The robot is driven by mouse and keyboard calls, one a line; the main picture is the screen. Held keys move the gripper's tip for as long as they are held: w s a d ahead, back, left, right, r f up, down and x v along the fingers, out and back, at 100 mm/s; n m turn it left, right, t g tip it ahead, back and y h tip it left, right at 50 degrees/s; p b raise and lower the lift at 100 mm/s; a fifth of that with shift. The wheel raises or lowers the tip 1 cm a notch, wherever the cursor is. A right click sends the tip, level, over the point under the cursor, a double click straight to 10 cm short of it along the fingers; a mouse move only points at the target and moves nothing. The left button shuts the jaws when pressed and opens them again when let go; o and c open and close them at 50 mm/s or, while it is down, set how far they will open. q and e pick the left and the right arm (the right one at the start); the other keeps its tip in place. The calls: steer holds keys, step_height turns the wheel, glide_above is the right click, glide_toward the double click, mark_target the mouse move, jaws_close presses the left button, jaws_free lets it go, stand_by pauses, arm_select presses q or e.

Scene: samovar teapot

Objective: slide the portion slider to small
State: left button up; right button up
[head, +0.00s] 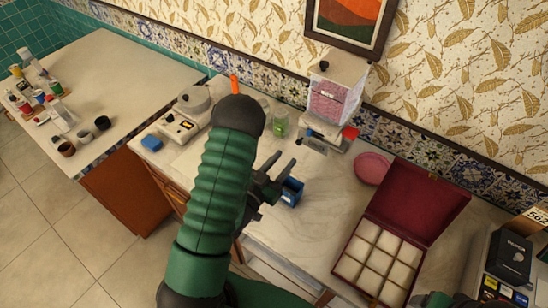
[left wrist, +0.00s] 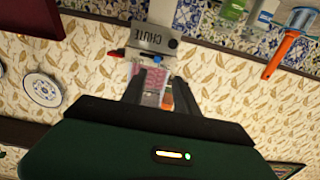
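A dispenser (head: 337,92) with a clear hopper of pink contents stands against the back wall. A red piece (head: 350,133), perhaps the portion slider's knob, sits at the right of its metal base. The left wrist view shows the dispenser upside down, with a plate marked CHUTE (left wrist: 152,38) and the red piece (left wrist: 117,54). I cannot read any portion markings. My left gripper (head: 283,165) is open and empty, in front of and below the dispenser, apart from it. Its two fingers (left wrist: 158,92) frame the hopper in the left wrist view.
A blue box (head: 291,192) lies close by my left gripper. A green jar (head: 280,124) stands left of the dispenser, a pink plate (head: 371,168) to its right. An open maroon compartment box (head: 412,205) takes up the counter's right. The counter between is clear.

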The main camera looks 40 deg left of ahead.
arm_select(q)
steer(key=s+p, duration=0.2)
steer(key=s, duration=0.2)
steer(key=shift+s, duration=0.1)
steer(key=shift+d, duration=0.1)
stand_by(0.3)
steer(key=w+d+f+m+g+h+b, duration=0.2)
steer(key=w+d+f+m+g, duration=0.15)
steer(key=f+g, duration=0.4)
steer(key=s+d+r+n+g+b, duration=0.1)
steer(key=s+d+r+g, duration=0.1)
steer(key=s+d+g, duration=0.2)
steer(key=s+d+r+n+g+y+b, duration=0.1)
steer(key=s+d+r+n+g, duration=0.1)
steer(key=s+d+g, duration=0.2)
steer(key=s, duration=0.3)
steer(key=shift+r, duration=0.35)
